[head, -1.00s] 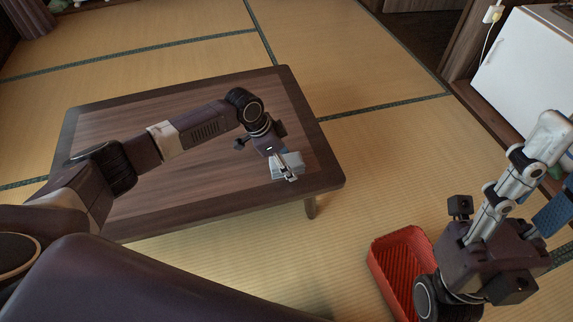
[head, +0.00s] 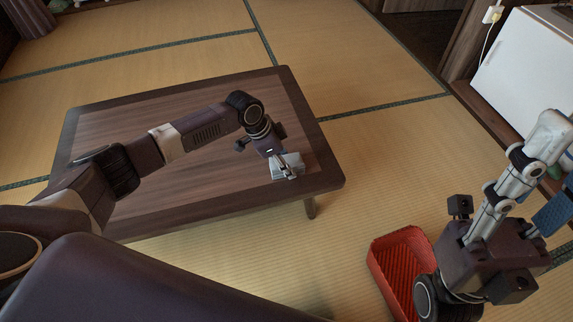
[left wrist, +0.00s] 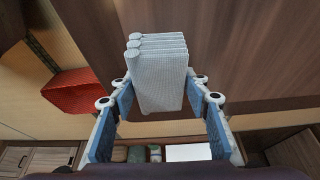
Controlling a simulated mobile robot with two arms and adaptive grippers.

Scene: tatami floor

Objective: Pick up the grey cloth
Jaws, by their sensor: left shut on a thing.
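The grey cloth (head: 279,172) is a small, pale, folded stack at the right end of the low wooden table (head: 190,110). In the left wrist view the cloth (left wrist: 158,80) shows its layered folds between the two blue finger pads. My left gripper (head: 290,167) reaches down over it and is shut on it; the fingers hide part of it in the head view. I cannot tell whether the cloth is clear of the tabletop. My right gripper (head: 550,175) is at the right edge, its fingers apart, away from the table and partly out of frame.
A red ribbed tray (head: 400,262) lies on the tatami right of the table, partly behind my right arm. A white cabinet (head: 530,65) stands at the upper right. Tatami floor (head: 390,150) between table and cabinet is clear.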

